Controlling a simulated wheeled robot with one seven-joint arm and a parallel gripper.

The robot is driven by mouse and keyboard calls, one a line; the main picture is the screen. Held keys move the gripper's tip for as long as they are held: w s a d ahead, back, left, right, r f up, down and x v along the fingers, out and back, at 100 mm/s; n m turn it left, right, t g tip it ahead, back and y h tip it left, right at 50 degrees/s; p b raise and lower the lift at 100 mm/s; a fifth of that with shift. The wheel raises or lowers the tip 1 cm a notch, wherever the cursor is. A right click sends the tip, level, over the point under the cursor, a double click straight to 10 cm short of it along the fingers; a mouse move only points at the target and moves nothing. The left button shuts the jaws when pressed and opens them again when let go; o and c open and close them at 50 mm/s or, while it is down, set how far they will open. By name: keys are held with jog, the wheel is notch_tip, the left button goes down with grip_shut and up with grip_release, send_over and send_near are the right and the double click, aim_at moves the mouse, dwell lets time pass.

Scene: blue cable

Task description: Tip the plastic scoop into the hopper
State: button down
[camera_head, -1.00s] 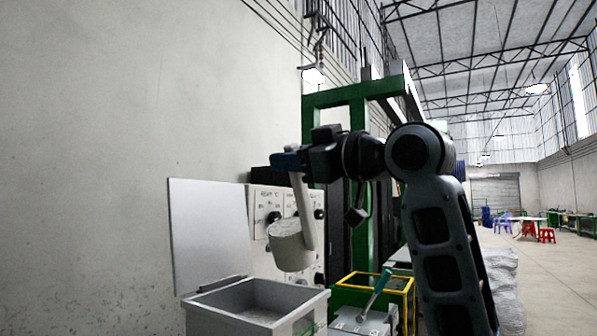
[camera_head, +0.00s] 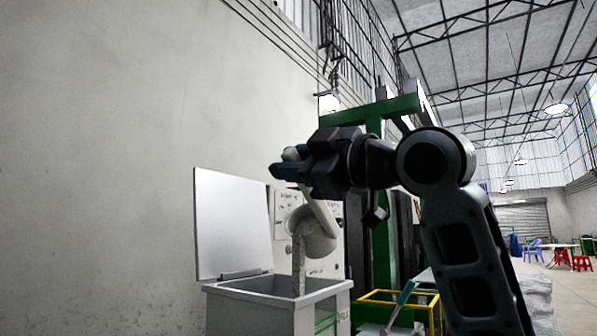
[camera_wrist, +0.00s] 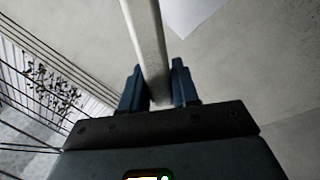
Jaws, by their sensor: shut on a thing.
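The white plastic scoop (camera_head: 318,240) hangs by its long handle from my gripper (camera_head: 287,170), tilted with its mouth toward the left. A grey stream of material (camera_head: 298,266) falls from its lip into the open grey hopper (camera_head: 262,300) below. The hopper's lid (camera_head: 232,224) stands raised behind it. In the wrist view, the blue fingers of my gripper (camera_wrist: 160,92) are shut on the scoop's handle (camera_wrist: 148,45). The inside of the hopper is mostly hidden by its rim.
A panel with knobs (camera_head: 290,212) is on the machine behind the scoop. A yellow-edged frame (camera_head: 400,298) with a green-handled tool (camera_head: 403,300) stands right of the hopper. A green machine frame (camera_head: 372,112) rises behind my arm. The pale wall is at the left.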

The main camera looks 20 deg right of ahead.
jog(key=s+a+f+n+y+b, duration=0.1)
jog(key=a+f+n+b, duration=0.1)
jog(key=f+n+b, duration=0.3)
jog(key=s+a+f+n+g+y+b, duration=0.1)
jog(key=s+a+f+n+y+b, duration=0.1)
jog(key=f+n+b, duration=0.4)
jog(key=shift+s+a+f+b, duration=0.15)
jog(key=shift+a+f+b, duration=0.1)
jog(key=shift+f+b, duration=0.8)
jog(key=shift+d+r, duration=0.1)
jog(key=shift+r, duration=0.2)
